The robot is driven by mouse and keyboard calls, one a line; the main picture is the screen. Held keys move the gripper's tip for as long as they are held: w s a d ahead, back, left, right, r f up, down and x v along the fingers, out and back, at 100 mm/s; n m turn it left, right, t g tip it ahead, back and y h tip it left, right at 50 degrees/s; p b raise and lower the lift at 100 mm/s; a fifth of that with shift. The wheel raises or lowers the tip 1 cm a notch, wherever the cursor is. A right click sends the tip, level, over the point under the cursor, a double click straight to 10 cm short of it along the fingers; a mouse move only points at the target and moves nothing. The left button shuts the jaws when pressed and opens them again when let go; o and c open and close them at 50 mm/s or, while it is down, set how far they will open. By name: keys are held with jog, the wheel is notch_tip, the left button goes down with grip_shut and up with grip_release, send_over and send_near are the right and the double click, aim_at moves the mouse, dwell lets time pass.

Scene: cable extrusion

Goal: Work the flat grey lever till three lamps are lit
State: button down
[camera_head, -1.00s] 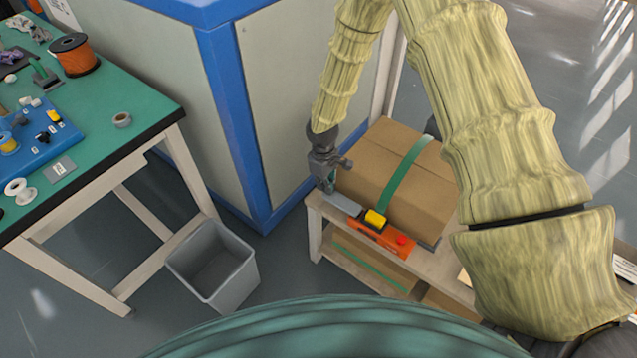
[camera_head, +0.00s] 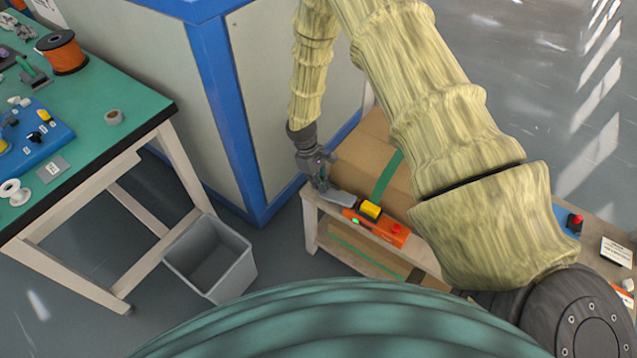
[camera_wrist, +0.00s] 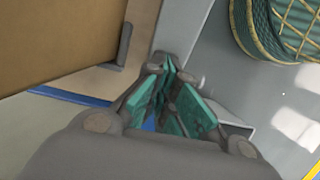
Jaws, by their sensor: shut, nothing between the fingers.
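An orange tool (camera_head: 378,228) with a yellow block (camera_head: 370,210) lies along the front edge of a low wooden bench. Its flat grey lever (camera_head: 343,198) sticks out to the left, towards my gripper. One small green lamp (camera_head: 355,221) glows on its left end; I cannot make out other lit lamps. A red button (camera_head: 396,230) sits on its right. My gripper (camera_head: 322,186) is shut and empty at the lever's left end; I cannot tell whether it touches. In the wrist view the green finger pads (camera_wrist: 178,100) show, with a grey strip beside them.
A cardboard box (camera_head: 350,160) with a green strap stands on the bench behind the tool. A blue-edged cabinet (camera_head: 275,90) rises close behind my arm. A grey bin (camera_head: 210,258) and a green-topped table (camera_head: 95,90) stand to the left.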

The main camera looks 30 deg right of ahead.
jog(key=w+p+v, duration=0.1)
jog(key=v, duration=1.2)
jog(key=shift+w+a+r, duration=0.2)
jog(key=shift+a, duration=0.15)
dwell(0.8)
